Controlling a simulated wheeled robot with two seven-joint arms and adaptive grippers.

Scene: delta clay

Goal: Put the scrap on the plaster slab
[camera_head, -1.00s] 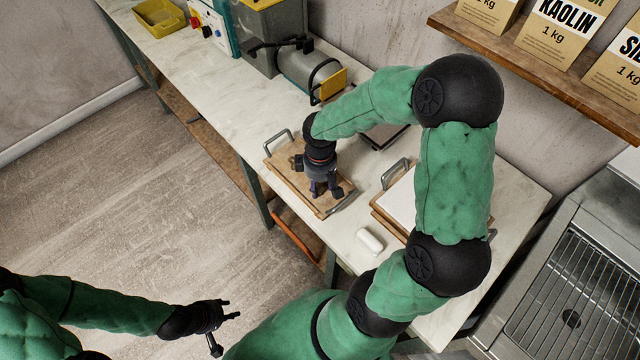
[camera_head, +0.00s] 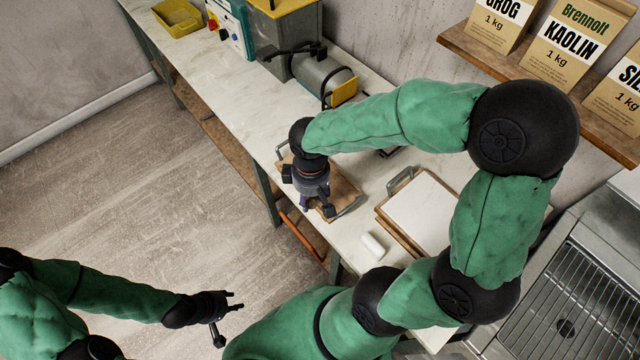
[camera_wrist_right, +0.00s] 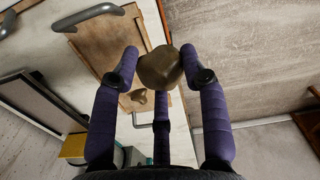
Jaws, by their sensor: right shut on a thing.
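My right gripper (camera_wrist_right: 163,75) is shut on a brown clay scrap (camera_wrist_right: 160,68) in the right wrist view. In the head view the right gripper (camera_head: 318,205) is low over the wooden board (camera_head: 347,190) near the bench's front edge, and its own body hides the scrap. My left gripper (camera_head: 232,300) is open and empty, away from the bench.
A white rounded block (camera_head: 373,245) lies on the bench before the slab. A grey machine (camera_head: 322,75) and yellow bin (camera_head: 178,16) stand farther back. A shelf (camera_head: 540,75) with paper bags hangs on the right wall. A metal grate (camera_head: 575,300) is at the right.

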